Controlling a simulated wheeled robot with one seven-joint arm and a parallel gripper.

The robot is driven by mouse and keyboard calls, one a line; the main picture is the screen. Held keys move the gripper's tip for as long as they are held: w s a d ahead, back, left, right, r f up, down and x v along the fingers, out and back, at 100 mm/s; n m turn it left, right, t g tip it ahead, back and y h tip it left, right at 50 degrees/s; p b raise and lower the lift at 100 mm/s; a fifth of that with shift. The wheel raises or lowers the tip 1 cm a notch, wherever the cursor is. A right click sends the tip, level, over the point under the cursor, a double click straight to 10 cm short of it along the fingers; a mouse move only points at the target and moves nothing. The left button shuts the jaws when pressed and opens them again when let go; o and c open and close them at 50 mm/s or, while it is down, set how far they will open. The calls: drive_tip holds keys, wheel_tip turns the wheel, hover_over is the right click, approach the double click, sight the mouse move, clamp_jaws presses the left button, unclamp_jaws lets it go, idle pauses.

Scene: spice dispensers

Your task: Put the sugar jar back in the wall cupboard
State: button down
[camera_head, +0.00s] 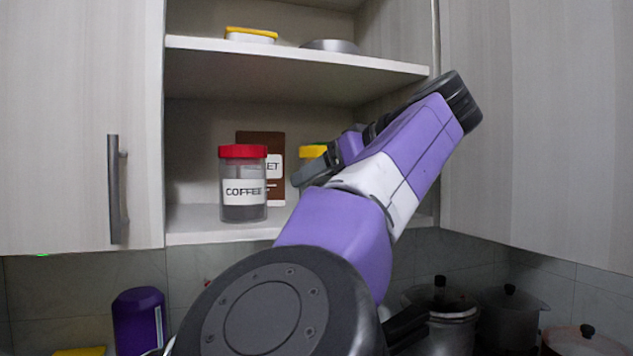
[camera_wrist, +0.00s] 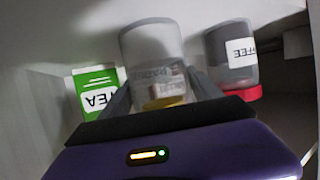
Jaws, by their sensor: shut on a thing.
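A clear jar with a yellow lid (camera_head: 312,151), which I take as the sugar jar, is in the lower opening of the wall cupboard (camera_head: 190,226). In the head view only its lid shows; my gripper hides the rest. In the wrist view the jar (camera_wrist: 152,45) appears upside down between the two fingers, its label blurred. My gripper (camera_head: 310,172) is shut on this jar; it also shows in the wrist view (camera_wrist: 162,92). The jar is right of the coffee jar (camera_head: 243,185) in the head view. I cannot tell whether its base touches the shelf.
The red-lidded coffee jar stands close beside it; it also shows in the wrist view (camera_wrist: 232,55). A brown packet (camera_head: 270,145) stands behind. A green tea carton (camera_wrist: 97,90) is on the other side. The upper shelf (camera_head: 290,58) is above my gripper. Pots (camera_head: 440,305) stand below.

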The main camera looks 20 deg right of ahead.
drive_tip(key=shift+r, duration=0.1)
drive_tip(key=shift+c, duration=0.7)
unclamp_jaws()
drive_tip(key=b+v, duration=0.4)
drive_tip(key=v, duration=0.8)
